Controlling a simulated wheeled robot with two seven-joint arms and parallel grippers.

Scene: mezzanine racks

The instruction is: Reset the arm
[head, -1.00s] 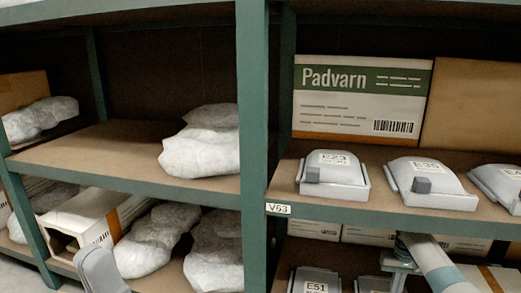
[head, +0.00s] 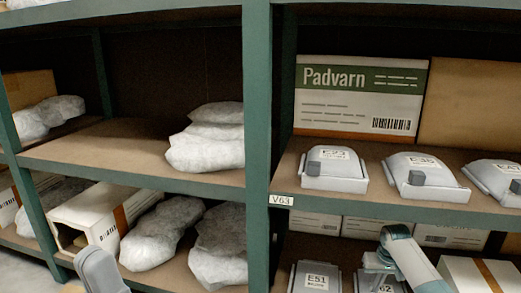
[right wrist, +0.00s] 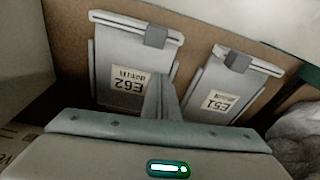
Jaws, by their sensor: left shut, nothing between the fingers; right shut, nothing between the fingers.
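My left gripper (head: 98,272) shows as a grey rounded shape at the lower left of the head view, in front of the lower shelf, shut and holding nothing. My right arm (head: 412,262) comes in from the lower right in front of the lower right shelf. In the right wrist view my right gripper (right wrist: 162,98) is shut and empty, its fingers between two grey labelled packs, E62 (right wrist: 128,80) and E51 (right wrist: 222,92). I cannot tell whether the fingers touch either pack. In the head view the arm partly hides E62 (head: 382,284); E51 (head: 318,281) stands left of it.
A green rack post (head: 257,150) divides the shelves. Several grey packs (head: 335,168) and a Padvarn box (head: 358,95) stand on the upper right shelf. Wrapped bundles (head: 208,140) and an open white carton (head: 92,215) are on the left. The upper left shelf has bare room.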

